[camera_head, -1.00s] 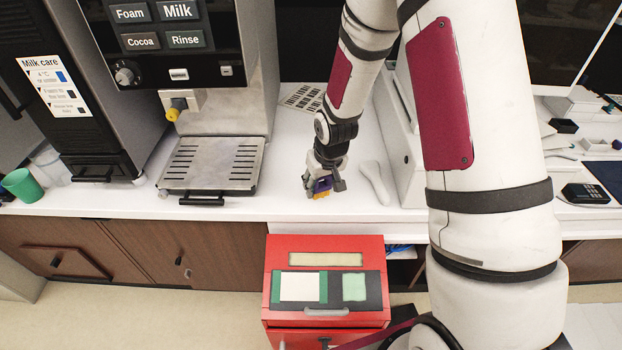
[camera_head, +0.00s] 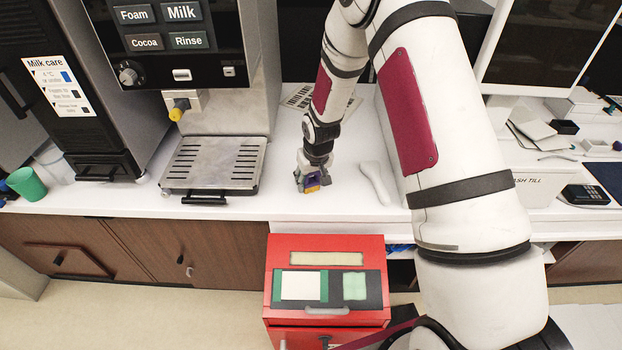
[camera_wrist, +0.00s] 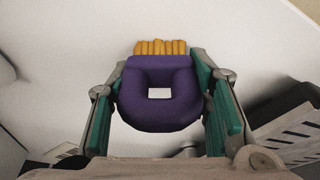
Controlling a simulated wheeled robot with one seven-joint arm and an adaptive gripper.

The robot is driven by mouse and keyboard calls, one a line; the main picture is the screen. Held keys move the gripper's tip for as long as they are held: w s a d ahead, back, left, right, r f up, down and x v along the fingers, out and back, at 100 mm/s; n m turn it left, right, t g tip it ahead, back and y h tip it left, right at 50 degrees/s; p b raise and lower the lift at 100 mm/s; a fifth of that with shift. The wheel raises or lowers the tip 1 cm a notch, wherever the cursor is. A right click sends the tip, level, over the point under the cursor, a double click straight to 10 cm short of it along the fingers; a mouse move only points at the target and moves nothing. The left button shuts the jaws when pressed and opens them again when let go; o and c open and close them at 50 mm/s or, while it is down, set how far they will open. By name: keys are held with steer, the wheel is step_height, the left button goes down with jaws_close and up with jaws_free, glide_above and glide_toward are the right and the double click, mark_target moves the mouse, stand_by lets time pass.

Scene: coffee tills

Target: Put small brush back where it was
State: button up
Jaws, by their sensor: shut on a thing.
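The small brush has a purple body with a square hole and short orange-yellow bristles. In the wrist view the brush (camera_wrist: 160,88) sits between the two green-padded fingers of my gripper (camera_wrist: 165,100), which is shut on it. The bristles point away from the wrist. In the head view my gripper (camera_head: 311,180) is low over the white counter (camera_head: 240,207), right of the coffee machine's drip tray, and the brush (camera_head: 312,183) shows at the fingertips. I cannot tell whether the bristles touch the counter.
The drip tray (camera_head: 214,164) stands left of my gripper. A white spoon-like object (camera_head: 376,182) lies just to its right. A printed sheet (camera_head: 300,97) lies behind. A red drawer unit (camera_head: 325,255) stands below the counter's front edge. A green cup (camera_head: 27,184) is far left.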

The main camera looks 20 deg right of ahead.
steer(key=shift+f, duration=0.15)
steer(key=o, duration=1)
steer(key=s+r, duration=0.5)
steer(key=r, duration=0.5)
steer(key=s+r+t, duration=0.1)
steer(key=s+r, duration=0.4)
steer(key=r, duration=0.5)
steer(key=s+r, duration=0.5)
steer(key=r, duration=0.5)
steer(key=s+r, duration=0.3)
steer(key=s, duration=0.6)
steer(key=s+r, duration=0.3)
steer(key=s, duration=0.6)
steer(key=shift+s+d+m+t, duration=0.2)
steer(key=shift+s+m+t, duration=0.1)
steer(key=shift+m+t, duration=0.1)
